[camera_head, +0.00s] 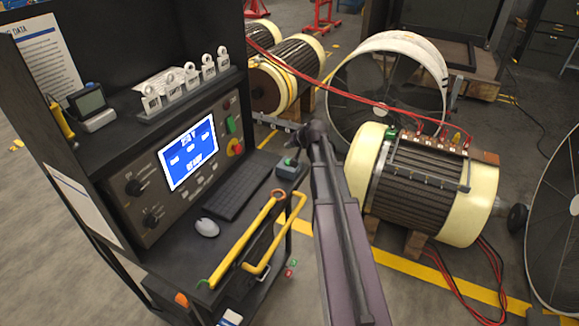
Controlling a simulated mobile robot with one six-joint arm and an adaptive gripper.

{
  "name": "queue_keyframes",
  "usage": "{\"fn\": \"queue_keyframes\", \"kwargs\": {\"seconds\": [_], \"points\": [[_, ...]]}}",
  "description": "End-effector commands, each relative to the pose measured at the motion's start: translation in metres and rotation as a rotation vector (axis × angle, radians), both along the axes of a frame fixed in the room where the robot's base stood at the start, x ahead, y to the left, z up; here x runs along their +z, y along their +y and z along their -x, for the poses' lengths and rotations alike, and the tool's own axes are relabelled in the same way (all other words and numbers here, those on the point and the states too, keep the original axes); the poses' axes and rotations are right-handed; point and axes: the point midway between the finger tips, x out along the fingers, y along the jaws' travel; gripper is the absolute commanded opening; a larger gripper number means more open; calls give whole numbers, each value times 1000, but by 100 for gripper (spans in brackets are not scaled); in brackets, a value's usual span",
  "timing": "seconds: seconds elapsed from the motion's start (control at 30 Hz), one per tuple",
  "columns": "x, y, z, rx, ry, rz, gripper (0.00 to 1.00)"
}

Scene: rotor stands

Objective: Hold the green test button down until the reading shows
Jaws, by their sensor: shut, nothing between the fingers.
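A small grey box (290,169) with a green button (289,160) on top sits at the right end of the console shelf, past the keyboard. My gripper (296,144) is shut and empty, close above this button. Whether it touches the button I cannot tell. A blue screen (188,151) on the console panel shows a large line that looks like "250 V" and a lower line that looks like "READY"; the smaller text is unclear. Another green button (230,125) is on the panel, above a red and yellow stop knob (235,147).
A keyboard (237,186) and mouse (206,228) lie on the shelf. A motor rotor (425,190) with red cables stands close to the right of my arm. A large ring (388,80) stands behind.

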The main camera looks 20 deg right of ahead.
Motion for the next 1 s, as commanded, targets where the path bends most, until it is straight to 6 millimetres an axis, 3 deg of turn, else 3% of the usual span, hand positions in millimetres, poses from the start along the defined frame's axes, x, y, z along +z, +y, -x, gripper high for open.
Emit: {"fn": "queue_keyframes", "kwargs": {"seconds": [0.03,0.43,1.0], "points": [[-9,0,0,0,0,0,0],[-39,1,0,1,0,1,0],[-46,1,0,2,0,0,0]]}}
